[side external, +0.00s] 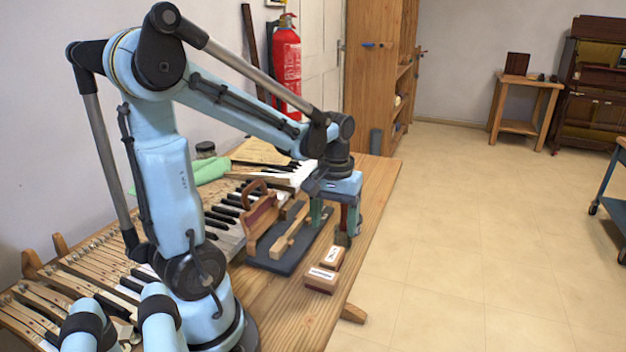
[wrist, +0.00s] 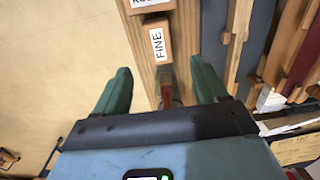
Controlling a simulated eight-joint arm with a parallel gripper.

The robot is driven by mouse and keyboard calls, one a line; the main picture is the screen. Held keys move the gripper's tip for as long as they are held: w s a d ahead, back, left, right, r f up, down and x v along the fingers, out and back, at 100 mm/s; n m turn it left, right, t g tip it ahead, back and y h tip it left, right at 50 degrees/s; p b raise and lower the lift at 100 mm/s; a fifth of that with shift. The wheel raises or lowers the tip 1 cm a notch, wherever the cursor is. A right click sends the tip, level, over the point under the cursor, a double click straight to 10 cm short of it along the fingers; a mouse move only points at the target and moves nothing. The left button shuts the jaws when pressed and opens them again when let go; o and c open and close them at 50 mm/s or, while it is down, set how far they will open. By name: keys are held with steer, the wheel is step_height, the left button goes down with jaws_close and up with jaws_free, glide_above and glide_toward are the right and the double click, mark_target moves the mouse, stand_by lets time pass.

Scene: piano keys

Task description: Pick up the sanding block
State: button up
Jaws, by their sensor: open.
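Two small wooden blocks with white labels lie at the right edge of the bench. The farther block (side external: 331,258) reads FINE in the wrist view (wrist: 148,40). The nearer block (side external: 320,284) has a label partly cut off in the wrist view (wrist: 150,5). Which one is the sanding block I cannot tell. My gripper (side external: 336,232) is open, with green fingers pointing down, just beyond the FINE block. In the wrist view my gripper (wrist: 161,64) has its fingers spread, with the block ahead of them.
A dark tray (side external: 276,262) with wooden tools stands left of the blocks. Piano keys (side external: 225,215) lie farther left. A small dark greenish thing (side external: 342,239) is beneath my gripper. The bench's right edge (side external: 371,226) is close, with open floor beyond.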

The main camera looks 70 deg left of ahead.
mark_target(332, 254)
steer(key=shift+s+d+f, duration=0.1)
steer(key=shift+d+f, duration=0.05)
steer(key=shift+f, duration=3.8)
steer(key=shift+c, duration=0.3)
steer(key=c, duration=1.2)
steer(key=shift+r, duration=0.15)
steer(key=shift+r, duration=0.45)
step_height(332, 254, up, 3)
steer(key=d+r, duration=0.2)
steer(key=d, duration=0.2)
steer(key=d+r, duration=0.2)
steer(key=d, duration=0.1)
steer(key=s+d+r, duration=0.1)
steer(key=d+r, duration=0.1)
steer(key=d, duration=0.2)
steer(key=shift+s+d+r, duration=0.1)
steer(key=shift+d+r, duration=0.25)
steer(key=shift+r, duration=0.05)
